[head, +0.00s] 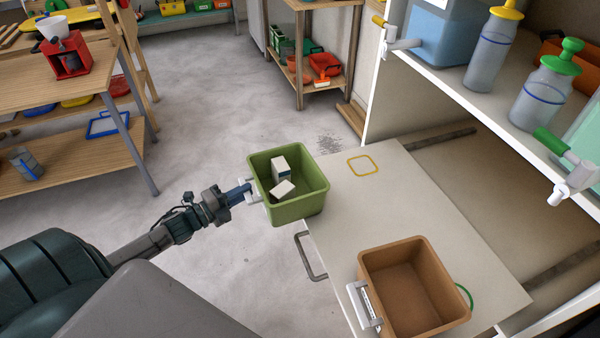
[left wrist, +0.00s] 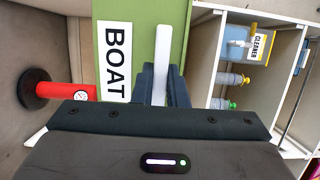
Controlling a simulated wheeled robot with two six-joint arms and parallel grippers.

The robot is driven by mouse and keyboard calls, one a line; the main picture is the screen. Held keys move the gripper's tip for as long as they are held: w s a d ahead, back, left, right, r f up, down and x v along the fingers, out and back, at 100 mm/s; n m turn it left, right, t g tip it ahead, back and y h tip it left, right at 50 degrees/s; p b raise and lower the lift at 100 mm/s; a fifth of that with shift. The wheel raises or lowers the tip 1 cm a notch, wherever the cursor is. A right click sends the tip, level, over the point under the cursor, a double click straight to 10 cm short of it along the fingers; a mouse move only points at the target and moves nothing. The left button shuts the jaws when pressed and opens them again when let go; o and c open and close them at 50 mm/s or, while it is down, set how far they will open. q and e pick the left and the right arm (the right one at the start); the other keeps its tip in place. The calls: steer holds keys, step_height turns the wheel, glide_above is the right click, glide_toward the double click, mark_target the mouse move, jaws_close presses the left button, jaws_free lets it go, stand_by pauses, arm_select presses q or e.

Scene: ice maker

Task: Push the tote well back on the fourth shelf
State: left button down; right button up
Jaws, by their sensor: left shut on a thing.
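A green tote (head: 315,205) holds two small white boxes (head: 281,178). It is at the far left edge of a white pull-out shelf board (head: 440,215), and part of it overhangs the floor in the head view. Whether it rests on the board or hangs above it I cannot tell. My left gripper (head: 246,190) is shut on the tote's white handle at its left side. In the left wrist view the green tote front (left wrist: 140,15) carries a BOAT label (left wrist: 116,60), and the white handle (left wrist: 162,45) stands between the fingers. My right gripper is not in view.
A brown tote (head: 415,290) with a white handle stands on the board's near end. A yellow outline (head: 364,165) is bare beside the green tote. A metal pull handle (head: 309,256) sticks out from the board's front. Bottles (head: 541,95) stand on the shelf above right.

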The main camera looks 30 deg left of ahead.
arm_select(q)
steer(key=shift+w+a+p+v, duration=0.1)
steer(key=shift+a+p+v, duration=0.1)
steer(key=shift+p+v, duration=0.65)
steer(key=shift+w+a+p+v, duration=0.1)
steer(key=shift+a+p+v, duration=0.1)
steer(key=shift+p+v, duration=0.65)
steer(key=shift+w+a+p+v, duration=0.15)
steer(key=shift+p+v, duration=0.4)
steer(key=shift+v, duration=0.6)
steer(key=shift+r, duration=0.1)
